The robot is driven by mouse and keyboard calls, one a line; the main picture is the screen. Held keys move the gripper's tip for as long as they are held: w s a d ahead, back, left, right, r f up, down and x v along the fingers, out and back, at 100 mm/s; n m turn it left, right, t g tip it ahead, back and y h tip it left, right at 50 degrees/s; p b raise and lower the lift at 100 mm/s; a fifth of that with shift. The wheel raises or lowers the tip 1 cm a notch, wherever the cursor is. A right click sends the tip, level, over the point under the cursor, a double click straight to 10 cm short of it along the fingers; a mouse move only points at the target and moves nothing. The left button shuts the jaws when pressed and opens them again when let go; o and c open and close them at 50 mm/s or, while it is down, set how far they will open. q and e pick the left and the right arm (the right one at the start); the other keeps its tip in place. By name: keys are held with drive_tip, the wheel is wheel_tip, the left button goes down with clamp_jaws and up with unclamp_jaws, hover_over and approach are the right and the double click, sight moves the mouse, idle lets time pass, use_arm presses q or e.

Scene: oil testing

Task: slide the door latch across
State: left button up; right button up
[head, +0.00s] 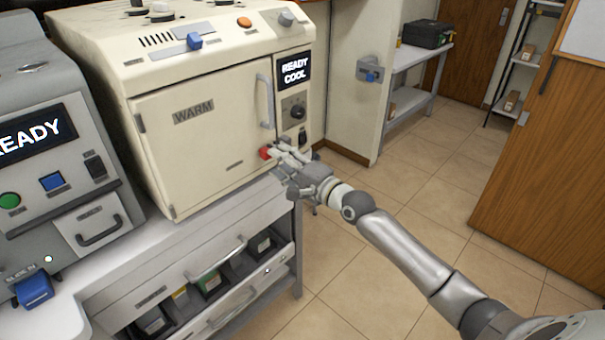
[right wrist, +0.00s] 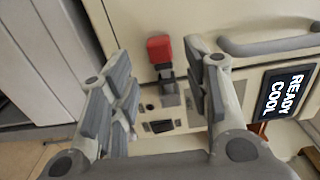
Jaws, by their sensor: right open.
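The cream oven's door (head: 200,135), marked WARM, looks closed. A red-knobbed latch (head: 265,152) sits near the door's lower right corner. In the right wrist view the red knob (right wrist: 159,48) stands on a dark stem above a small grey plate. My right gripper (head: 283,162) is at the latch and partly hides it in the head view. In the right wrist view the gripper (right wrist: 155,65) is open, with a finger on each side of the knob and gaps visible. Whether the knob lies fully between the fingertips in depth, I cannot tell. My left gripper is out of view.
The grey door handle (head: 264,100) is above the latch, beside the READY COOL screen (head: 294,68) and a dark dial (head: 297,110). A drawer (head: 225,280) with several boxes is open below. Clear tiled floor (head: 350,270) lies to the right.

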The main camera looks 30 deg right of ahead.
drive_tip(key=v, duration=0.8)
idle(0.4)
drive_tip(key=s+d+f+n+g+h, duration=0.1)
drive_tip(key=d+f+n+g+h, duration=0.25)
drive_tip(key=f, duration=1.65)
drive_tip(key=s+d+f+n+g+h, duration=0.1)
drive_tip(key=s+f+g, duration=0.1)
drive_tip(key=s+f, duration=0.65)
drive_tip(key=s+d+f+n+g+h, duration=0.15)
drive_tip(key=s+f, duration=0.25)
drive_tip(key=f, duration=1)
drive_tip(key=s+a+f+n+g, duration=0.2)
drive_tip(key=s+f, duration=0.4)
drive_tip(key=s, duration=0.1)
drive_tip(key=s+a+f+n+g, duration=0.2)
drive_tip(key=s+f, duration=0.4)
drive_tip(key=s, duration=0.2)
drive_tip(key=s+a+f+n+g, duration=0.2)
drive_tip(key=s+a+f+n, duration=0.1)
drive_tip(key=s, duration=0.8)
drive_tip(key=s+a+f+n+g, duration=0.3)
drive_tip(key=s+f, duration=0.2)
drive_tip(key=s, duration=0.6)
drive_tip(key=shift+s+a+f+n, duration=0.2)
drive_tip(key=shift+s+f+n, duration=0.1)
drive_tip(key=shift+s+f, duration=0.1)
